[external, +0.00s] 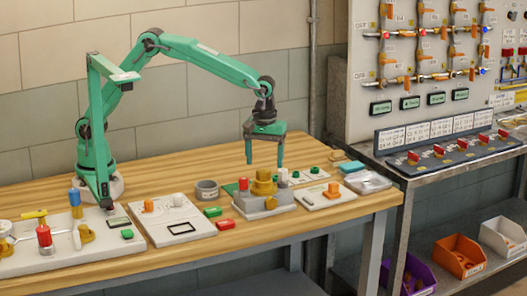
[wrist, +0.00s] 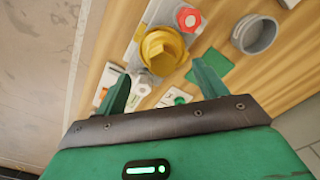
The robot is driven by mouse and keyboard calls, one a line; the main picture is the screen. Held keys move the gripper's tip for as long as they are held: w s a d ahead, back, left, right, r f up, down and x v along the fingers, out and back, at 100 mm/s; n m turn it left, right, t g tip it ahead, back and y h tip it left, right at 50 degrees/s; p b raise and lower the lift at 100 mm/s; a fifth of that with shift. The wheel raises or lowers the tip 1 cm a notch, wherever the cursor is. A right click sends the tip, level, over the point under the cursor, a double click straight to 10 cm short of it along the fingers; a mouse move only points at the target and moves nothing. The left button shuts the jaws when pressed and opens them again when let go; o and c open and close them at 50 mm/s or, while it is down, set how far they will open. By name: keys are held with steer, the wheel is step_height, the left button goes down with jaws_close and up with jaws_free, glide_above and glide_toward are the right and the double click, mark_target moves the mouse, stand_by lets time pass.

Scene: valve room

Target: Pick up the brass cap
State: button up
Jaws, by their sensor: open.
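The brass cap (external: 264,185) is a yellow, stepped round piece on a grey block (external: 252,207) on the wooden bench. It also shows in the wrist view (wrist: 162,50), beyond my fingertips near the top middle. My gripper (external: 265,163) is green, points down and hangs above the cap in the external view. In the wrist view my gripper (wrist: 160,82) is open, with nothing between its two fingers. I cannot tell the exact height gap.
A red knob (external: 243,184) and a white-grey fitting (external: 283,177) flank the cap closely on the block. A grey ring cup (external: 207,190) stands to the left. A plate with an orange knob (external: 332,190) is at right.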

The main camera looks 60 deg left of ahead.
mark_target(264, 170)
steer(key=shift+s+a+f, duration=0.1)
steer(key=shift+f, duration=2.75)
steer(key=c, duration=1.2)
steer(key=shift+r, duration=0.1)
steer(key=shift+r, duration=0.7)
steer(key=r, duration=0.3)
steer(key=shift+s+d, duration=0.2)
steer(key=shift+s, duration=0.15)
steer(key=s+d+r, duration=0.1)
steer(key=s+r, duration=0.1)
steer(key=s, duration=0.1)
steer(key=s+d+r, duration=0.1)
steer(key=s+r, duration=0.1)
steer(key=s, duration=0.1)
steer(key=s+d+r, duration=0.1)
steer(key=s+r, duration=0.1)
steer(key=s, duration=0.2)
steer(key=shift+s+d+r, duration=0.1)
steer(key=shift+d+r, duration=0.15)
steer(key=shift+d, duration=0.15)
